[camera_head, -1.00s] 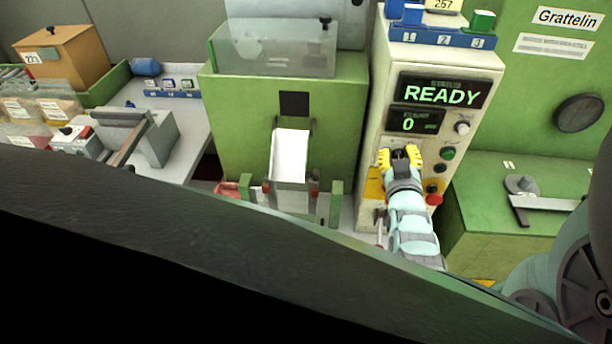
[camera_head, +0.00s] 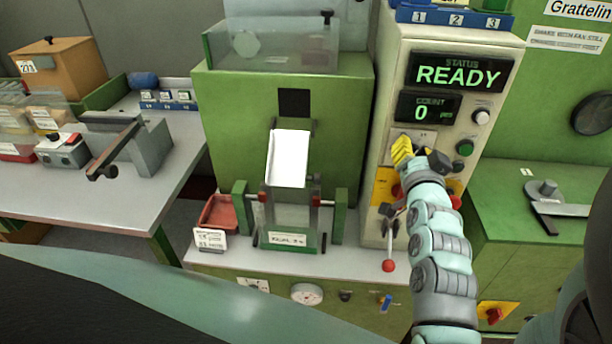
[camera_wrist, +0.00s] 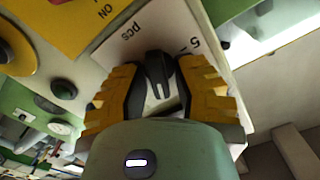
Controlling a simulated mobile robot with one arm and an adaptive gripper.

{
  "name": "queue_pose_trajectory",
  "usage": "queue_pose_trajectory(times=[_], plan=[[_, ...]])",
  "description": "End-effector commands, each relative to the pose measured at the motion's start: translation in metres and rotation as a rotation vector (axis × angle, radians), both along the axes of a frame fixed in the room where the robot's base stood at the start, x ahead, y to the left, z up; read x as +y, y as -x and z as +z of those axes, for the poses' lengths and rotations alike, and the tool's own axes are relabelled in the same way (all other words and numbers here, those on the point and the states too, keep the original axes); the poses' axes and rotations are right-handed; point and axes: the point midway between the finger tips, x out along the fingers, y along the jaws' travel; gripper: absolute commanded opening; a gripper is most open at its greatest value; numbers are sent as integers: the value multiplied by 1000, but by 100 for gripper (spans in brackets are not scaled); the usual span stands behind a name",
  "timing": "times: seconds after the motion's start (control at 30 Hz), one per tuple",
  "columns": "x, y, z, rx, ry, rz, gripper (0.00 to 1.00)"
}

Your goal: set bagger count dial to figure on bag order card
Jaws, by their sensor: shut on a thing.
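My gripper (camera_head: 408,152) is at the front of the pale control cabinet (camera_head: 492,72), below the count display (camera_head: 428,107), which reads 0. The status display (camera_head: 458,73) reads READY. In the wrist view my gripper (camera_wrist: 163,84) has its yellow fingers shut on a dark knob (camera_wrist: 160,72), the count dial. The dial's white plate (camera_wrist: 150,28) shows "pcs" and a 5; its other figures are hidden. In the head view my gripper covers the dial. A small white card (camera_head: 210,239) stands by a red tray; its print is too small to read.
A white knob (camera_head: 481,117) and green button (camera_head: 465,148) sit right of my gripper. A red-tipped lever (camera_head: 389,265) hangs below. The green bagger (camera_head: 230,130) with a white chute (camera_head: 288,158) stands left. A green bench (camera_head: 530,200) is at right.

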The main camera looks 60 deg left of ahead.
Motion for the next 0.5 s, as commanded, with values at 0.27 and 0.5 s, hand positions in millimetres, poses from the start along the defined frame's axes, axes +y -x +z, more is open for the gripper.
queue_pose_trajectory(times=[0.27, 0.5], plan=[[-1, -1, -1, 39, -31, -1, 0], [-1, -1, 0, 41, -33, -1, 0]])
